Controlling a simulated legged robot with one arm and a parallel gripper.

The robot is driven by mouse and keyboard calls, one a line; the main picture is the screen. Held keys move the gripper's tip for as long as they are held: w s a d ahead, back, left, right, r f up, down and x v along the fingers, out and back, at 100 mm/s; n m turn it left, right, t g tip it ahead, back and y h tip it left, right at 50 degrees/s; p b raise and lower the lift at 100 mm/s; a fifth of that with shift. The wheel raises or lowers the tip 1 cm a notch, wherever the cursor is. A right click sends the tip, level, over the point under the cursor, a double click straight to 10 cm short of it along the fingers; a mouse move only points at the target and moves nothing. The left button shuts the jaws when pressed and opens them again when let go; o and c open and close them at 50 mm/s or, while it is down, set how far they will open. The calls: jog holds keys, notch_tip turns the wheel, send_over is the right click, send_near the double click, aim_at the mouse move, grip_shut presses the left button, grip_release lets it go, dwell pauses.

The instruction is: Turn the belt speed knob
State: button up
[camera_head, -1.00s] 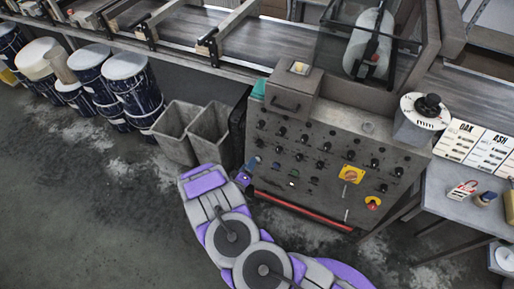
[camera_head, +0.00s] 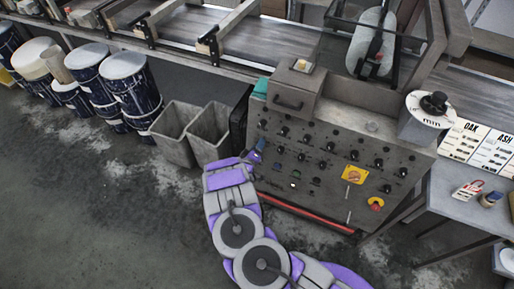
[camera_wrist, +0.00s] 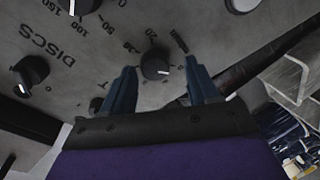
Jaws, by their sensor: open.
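The control panel (camera_head: 335,160) has rows of small black knobs. My gripper (camera_head: 252,158) is at the panel's left side in the head view. In the wrist view my gripper (camera_wrist: 160,65) is open, with its two blue fingers on either side of a black knob (camera_wrist: 154,68) with a white pointer line. The knob has a numbered scale around it; its label is too blurred to read. I see no clear contact between fingers and knob. The knob in front of my gripper is hidden in the head view.
More knobs, one beside "DISCS" (camera_wrist: 32,74), are near my gripper. Two grey bins (camera_head: 190,135) stand left of the panel. A round dial marked "min" (camera_head: 430,108) is at the panel's upper right. A side table (camera_head: 455,205) is at the right.

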jog(key=shift+d, duration=0.35)
jog(key=c, duration=0.4)
jog(key=shift+a, duration=0.15)
jog(key=c, duration=0.6)
jog(key=shift+m, duration=0.3)
